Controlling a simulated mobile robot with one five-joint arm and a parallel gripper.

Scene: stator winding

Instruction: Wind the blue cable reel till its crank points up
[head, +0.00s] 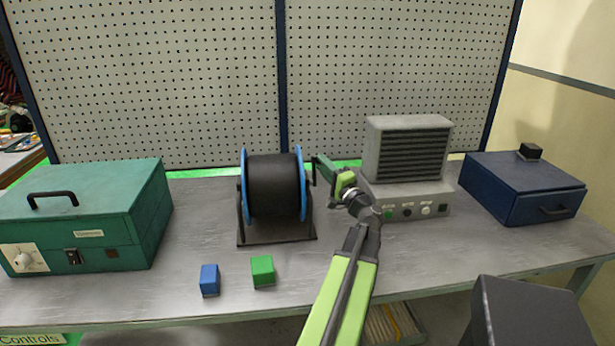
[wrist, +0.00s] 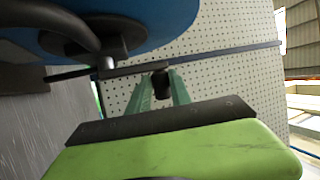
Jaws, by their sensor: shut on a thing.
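The cable reel (head: 273,187), a black drum between blue flanges, stands upright on a dark frame on the bench. Its blue flange (wrist: 150,18) fills the top of the wrist view. My gripper (head: 321,166) is at the right side of the reel, near the flange's upper half. In the wrist view its green fingers (wrist: 160,88) are shut on the black crank handle (wrist: 161,82). The dark crank arm (wrist: 128,70) runs from near the hub to that handle. In the head view my gripper partly hides the crank, so its exact angle is hard to tell.
A grey vented unit (head: 408,160) stands close right of my gripper. A blue box (head: 525,188) is farther right, a green case (head: 85,218) at left. A blue block (head: 209,280) and a green block (head: 263,271) lie in front. A pegboard (head: 180,80) stands behind.

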